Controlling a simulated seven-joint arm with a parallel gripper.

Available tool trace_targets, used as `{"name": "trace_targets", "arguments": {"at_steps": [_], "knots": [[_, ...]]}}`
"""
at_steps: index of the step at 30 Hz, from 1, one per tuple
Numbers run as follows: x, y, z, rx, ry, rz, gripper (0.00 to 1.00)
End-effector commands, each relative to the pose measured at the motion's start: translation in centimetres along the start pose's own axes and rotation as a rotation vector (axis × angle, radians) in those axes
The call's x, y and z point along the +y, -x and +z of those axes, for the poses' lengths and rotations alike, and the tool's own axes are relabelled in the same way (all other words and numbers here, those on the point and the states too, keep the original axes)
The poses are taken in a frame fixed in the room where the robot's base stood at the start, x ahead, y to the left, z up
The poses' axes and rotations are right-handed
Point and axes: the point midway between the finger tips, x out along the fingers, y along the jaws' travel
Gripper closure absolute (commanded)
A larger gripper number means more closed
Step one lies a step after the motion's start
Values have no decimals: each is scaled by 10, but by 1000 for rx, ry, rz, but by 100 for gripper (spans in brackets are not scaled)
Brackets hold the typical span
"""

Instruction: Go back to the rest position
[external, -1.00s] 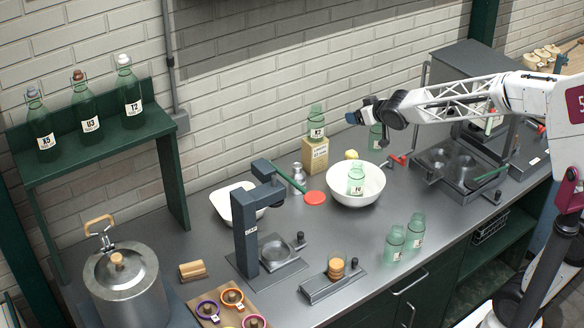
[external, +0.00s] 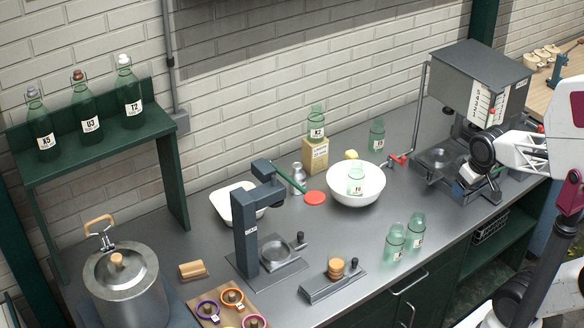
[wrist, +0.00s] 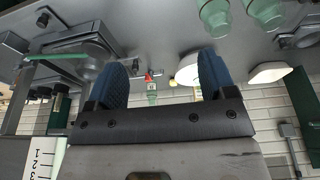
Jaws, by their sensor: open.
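My gripper (external: 464,190) is at the right of the counter, in front of the grey machine, with my arm folded back toward its base. In the wrist view its two blue fingers (wrist: 160,78) stand wide apart with nothing held between them. The wrist view is upside down: the counter shows at the top and the brick wall lower down.
Two green bottles (external: 405,237) stand near the counter's front edge, left of my gripper. A white bowl (external: 345,197) holds a bottle. Another bottle (external: 317,122) stands on a box. The grey machine (external: 475,82) is close behind my arm.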

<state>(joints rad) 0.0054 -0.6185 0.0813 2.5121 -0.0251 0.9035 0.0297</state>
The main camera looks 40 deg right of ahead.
Motion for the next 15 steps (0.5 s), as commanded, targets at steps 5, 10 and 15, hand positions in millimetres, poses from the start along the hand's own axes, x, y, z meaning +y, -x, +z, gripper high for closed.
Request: {"name": "trace_targets", "arguments": {"at_steps": [5, 10, 15], "knots": [[-1, 1, 17, -32, 1, -10, 23], [-1, 1, 18, -33, 1, -11, 23], [-1, 1, 17, -32, 1, -11, 23]]}}
